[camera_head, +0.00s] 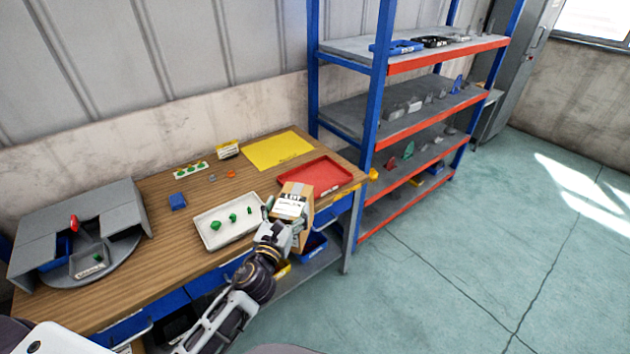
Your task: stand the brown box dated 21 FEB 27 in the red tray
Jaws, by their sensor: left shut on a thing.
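My left gripper (281,221) is shut on a brown box (305,212) with a white label on its upper part. The label's print is too small to read for a date. The box is held roughly upright in front of the near edge of the table, between the white tray and the red tray in the picture. The red tray (322,174) lies on the table's right end, just behind the box, which hides its near left corner. The visible part of the tray is empty. My right gripper is not in view.
A white tray (205,237) with green pieces lies left of the box. A yellow mat (277,150) lies behind the red tray. A blue shelf rack (377,110) stands close on the right.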

